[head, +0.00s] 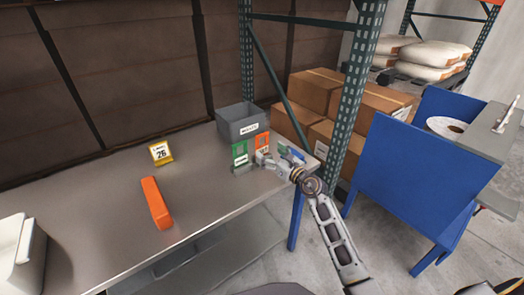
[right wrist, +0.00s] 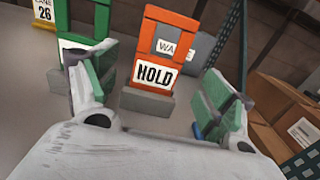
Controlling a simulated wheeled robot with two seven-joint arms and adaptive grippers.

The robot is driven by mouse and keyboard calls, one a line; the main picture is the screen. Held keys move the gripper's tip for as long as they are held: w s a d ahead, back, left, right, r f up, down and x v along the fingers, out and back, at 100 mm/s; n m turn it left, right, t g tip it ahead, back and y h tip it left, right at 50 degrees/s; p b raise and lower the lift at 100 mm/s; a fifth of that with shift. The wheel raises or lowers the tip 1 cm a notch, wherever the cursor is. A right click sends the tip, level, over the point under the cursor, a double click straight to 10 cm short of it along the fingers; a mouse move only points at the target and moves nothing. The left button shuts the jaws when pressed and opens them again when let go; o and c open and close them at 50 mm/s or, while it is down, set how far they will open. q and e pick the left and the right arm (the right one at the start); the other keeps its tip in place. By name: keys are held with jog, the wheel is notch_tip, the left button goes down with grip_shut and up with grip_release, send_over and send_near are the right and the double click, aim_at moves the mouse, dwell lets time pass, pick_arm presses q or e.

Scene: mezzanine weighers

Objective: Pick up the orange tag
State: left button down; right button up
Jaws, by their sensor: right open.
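The orange tag (right wrist: 150,45) stands upright in a grey base on the bench, with a white "HOLD" label on its front. It also shows in the head view (head: 262,141), near the bench's far right part, its lower part hidden by my gripper. My right gripper (head: 276,157) is open and empty in front of it. In the right wrist view the tag stands between the two fingers and beyond them, apparently untouched. My left gripper is not in view.
A green tag (head: 240,152) stands just left of the orange one. A grey bin (head: 238,121) is behind. A yellow lane sign (head: 161,152) and an orange bar-shaped object (head: 156,203) are further left on the bench (head: 100,195). A rack post (head: 352,95) rises on the right.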

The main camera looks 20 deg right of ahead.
aim_at(263, 147)
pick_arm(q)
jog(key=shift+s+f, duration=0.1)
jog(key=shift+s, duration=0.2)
pick_arm(e)
jog(key=shift+w, duration=0.1)
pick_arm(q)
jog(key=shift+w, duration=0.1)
pick_arm(e)
jog(key=shift+w+a, duration=0.2)
jog(key=shift+w, duration=0.25)
jog(key=shift+w+a+f+b, duration=0.1)
jog(key=shift+w+a+b, duration=0.25)
jog(key=shift+w, duration=0.3)
jog(key=shift+w+a, duration=0.2)
jog(key=shift+w, duration=0.45)
jog(key=shift+w+a+b, duration=0.25)
jog(key=shift+w+b, duration=0.05)
jog(key=shift+w, duration=0.3)
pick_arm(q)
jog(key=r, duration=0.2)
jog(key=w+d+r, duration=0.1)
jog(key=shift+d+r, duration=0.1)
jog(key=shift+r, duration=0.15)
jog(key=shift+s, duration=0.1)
